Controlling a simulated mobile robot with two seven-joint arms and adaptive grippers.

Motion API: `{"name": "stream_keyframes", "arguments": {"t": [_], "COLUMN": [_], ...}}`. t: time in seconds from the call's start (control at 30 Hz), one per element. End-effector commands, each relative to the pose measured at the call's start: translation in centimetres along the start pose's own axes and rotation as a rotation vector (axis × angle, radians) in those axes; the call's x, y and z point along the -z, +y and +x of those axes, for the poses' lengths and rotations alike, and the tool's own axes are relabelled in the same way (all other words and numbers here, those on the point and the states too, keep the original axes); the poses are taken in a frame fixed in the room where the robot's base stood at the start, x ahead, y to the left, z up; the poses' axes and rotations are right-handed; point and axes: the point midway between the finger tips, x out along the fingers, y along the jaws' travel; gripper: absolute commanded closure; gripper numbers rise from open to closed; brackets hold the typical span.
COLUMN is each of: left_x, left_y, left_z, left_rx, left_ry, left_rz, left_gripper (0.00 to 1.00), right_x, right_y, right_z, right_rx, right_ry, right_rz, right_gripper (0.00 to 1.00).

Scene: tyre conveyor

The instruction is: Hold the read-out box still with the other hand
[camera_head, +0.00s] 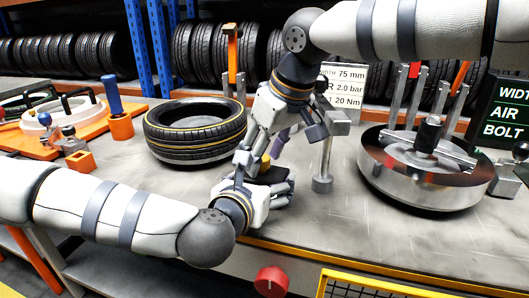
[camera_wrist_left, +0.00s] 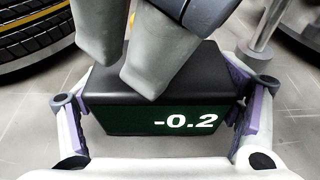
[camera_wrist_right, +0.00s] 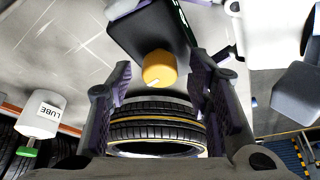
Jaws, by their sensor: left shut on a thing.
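The read-out box (camera_head: 279,186) is black and sits low near the table's front edge. In the left wrist view the read-out box (camera_wrist_left: 165,75) has a dark green display reading -0.2. My left gripper (camera_wrist_left: 162,108) has its purple-padded fingers on both sides of the box, shut on it. In the right wrist view the box (camera_wrist_right: 148,30) carries a yellow knob (camera_wrist_right: 159,68). My right gripper (camera_wrist_right: 162,90) is open, above and close to the knob, with nothing visible between its fingers. The fingers' contact with the knob is not shown.
A tyre (camera_head: 195,148) with a yellow stripe lies left of the box. A metal wheel hub (camera_head: 425,190) stands to the right, beyond a post (camera_head: 323,184) on a round foot. A red knob (camera_head: 271,281) is on the front edge. Racked tyres line the back.

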Motion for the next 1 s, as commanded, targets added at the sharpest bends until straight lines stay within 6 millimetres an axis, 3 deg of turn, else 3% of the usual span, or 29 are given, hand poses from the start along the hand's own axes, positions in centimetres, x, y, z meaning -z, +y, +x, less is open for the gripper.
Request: {"name": "stream_keyframes", "arguments": {"t": [0.03, 0.17, 0.2, 0.37, 0.63, 0.97, 1.0], "left_x": [0.07, 0.08, 0.08, 0.07, 0.07, 0.07, 0.07], "left_y": [0.01, 0.01, 0.01, 0.01, 0.01, 0.01, 0.01], "left_z": [0.01, 0.01, 0.01, 0.01, 0.01, 0.01, 0.01], "left_rx": [0.000, 0.000, 0.000, 0.000, 0.000, 0.000, 0.000], "left_ry": [0.002, 0.002, 0.002, 0.001, 0.001, 0.002, 0.002], "left_rz": [0.000, 0.000, 0.000, 0.000, 0.000, 0.000, 0.000], "left_gripper": [0.41, 0.41, 0.41, 0.41, 0.41, 0.41, 0.41], "right_x": [-0.01, -0.01, -0.01, -0.02, 0.04, 0.04, 0.04], "right_y": [0.01, 0.02, 0.02, 0.11, 0.29, 0.26, 0.26], "right_z": [0.01, -0.01, -0.01, 0.00, 0.01, -0.01, -0.01], "right_rx": [0.000, 0.000, 0.000, 0.012, 0.092, 0.101, 0.101], "right_ry": [0.000, 0.000, 0.000, -0.001, 0.000, 0.001, 0.001], "right_rz": [0.000, 0.000, 0.001, -0.027, -0.223, -0.244, -0.244], "right_gripper": [0.68, 0.98, 1.00, 1.00, 1.00, 1.00, 0.64]}}
